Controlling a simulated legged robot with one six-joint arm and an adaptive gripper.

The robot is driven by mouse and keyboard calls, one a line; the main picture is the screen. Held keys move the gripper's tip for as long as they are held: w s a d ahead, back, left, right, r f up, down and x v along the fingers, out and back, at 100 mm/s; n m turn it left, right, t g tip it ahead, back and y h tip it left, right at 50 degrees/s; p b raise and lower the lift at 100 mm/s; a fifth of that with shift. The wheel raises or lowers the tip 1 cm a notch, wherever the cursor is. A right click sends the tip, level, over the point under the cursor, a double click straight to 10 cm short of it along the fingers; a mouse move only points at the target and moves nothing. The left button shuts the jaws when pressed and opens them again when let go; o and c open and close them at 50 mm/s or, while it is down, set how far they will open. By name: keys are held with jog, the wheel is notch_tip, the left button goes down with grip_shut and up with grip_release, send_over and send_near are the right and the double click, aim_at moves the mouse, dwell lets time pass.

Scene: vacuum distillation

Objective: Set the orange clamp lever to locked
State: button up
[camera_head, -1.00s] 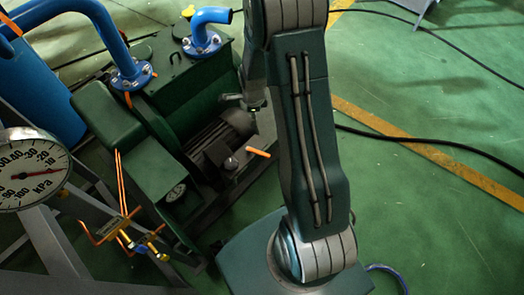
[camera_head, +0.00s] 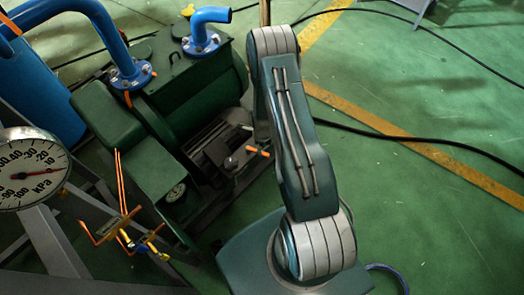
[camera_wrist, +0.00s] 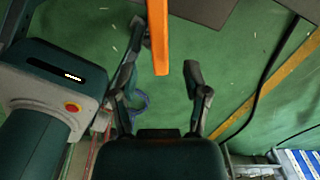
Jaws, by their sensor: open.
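The orange clamp lever (camera_wrist: 161,38) is a flat bar that comes down from the top edge in the wrist view. Its free end lies between the two fingers of my gripper (camera_wrist: 164,72). The fingers are spread, with one on each side of the lever; whether either touches it I cannot tell. In the head view, a short orange bar (camera_head: 259,152) sticks out beside the pump's motor, close to my arm; it looks like the same lever. My gripper is mostly hidden behind my arm there. The lever's pivot is out of sight in the wrist view.
The dark green pump (camera_head: 190,85) with blue pipes (camera_head: 209,15) stands left of my arm. A pressure gauge (camera_head: 33,170) and thin orange tubes (camera_head: 119,180) are nearer at left. A black cable (camera_head: 400,148) crosses the open green floor at right.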

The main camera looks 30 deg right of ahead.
jog(key=shift+f, duration=1.6)
grip_shut()
jog(key=shift+d+n, duration=0.1)
jog(key=shift+n, duration=0.2)
jog(key=w+n, duration=0.1)
jog(key=n, duration=0.2)
jog(key=w+d+n, duration=0.1)
jog(key=w+n, duration=0.1)
jog(key=n, duration=0.1)
jog(key=w+d+n, duration=0.1)
jog(key=n, duration=0.2)
jog(key=shift+w+n, duration=0.3)
jog(key=shift+w+a+n, duration=0.1)
jog(key=shift+w+n, duration=0.45)
jog(key=shift+n, duration=0.4)
jog(key=shift+w+n, duration=0.5)
jog(key=shift+n, duration=0.45)
